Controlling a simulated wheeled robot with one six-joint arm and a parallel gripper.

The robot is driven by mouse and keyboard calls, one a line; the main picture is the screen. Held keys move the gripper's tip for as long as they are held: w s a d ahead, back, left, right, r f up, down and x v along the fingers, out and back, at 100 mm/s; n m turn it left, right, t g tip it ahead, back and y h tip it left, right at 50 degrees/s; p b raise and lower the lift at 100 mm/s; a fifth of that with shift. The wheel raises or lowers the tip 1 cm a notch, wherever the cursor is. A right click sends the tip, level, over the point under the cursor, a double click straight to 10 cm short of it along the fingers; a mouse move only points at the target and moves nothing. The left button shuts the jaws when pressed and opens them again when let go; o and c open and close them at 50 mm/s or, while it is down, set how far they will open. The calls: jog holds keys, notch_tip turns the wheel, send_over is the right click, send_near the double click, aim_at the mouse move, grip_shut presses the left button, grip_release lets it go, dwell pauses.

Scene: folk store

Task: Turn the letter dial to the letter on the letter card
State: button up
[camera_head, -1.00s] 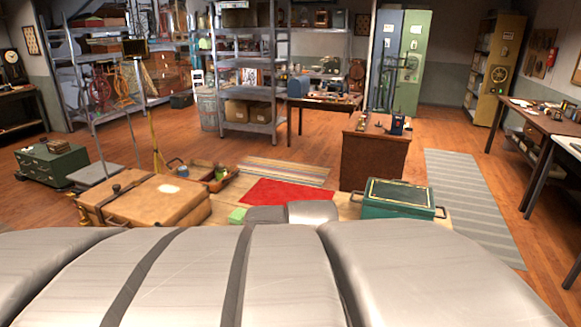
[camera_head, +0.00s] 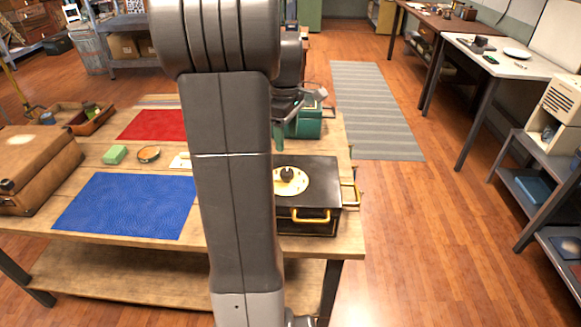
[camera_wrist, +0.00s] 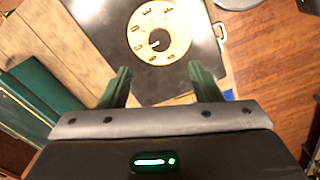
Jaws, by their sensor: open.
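The letter dial (camera_head: 292,181) is a cream disc with a black knob (camera_head: 287,174) on top of a black box (camera_head: 320,178) at the table's right end. In the wrist view the dial (camera_wrist: 178,32) is near the top, with dark marks around its rim too small to read; the knob (camera_wrist: 158,42) is at its middle. My gripper (camera_wrist: 161,84) is open and empty, its two green fingers apart from the dial. A small white card (camera_head: 181,161) is partly hidden behind my arm; I cannot tell whether it is the letter card.
Yellow handles (camera_head: 311,217) stick out from the black box.

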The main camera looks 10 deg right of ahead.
aim_at(287, 171)
notch_tip(287, 171, down, 11)
jog(key=shift+f, duration=0.15)
jog(key=c, duration=1)
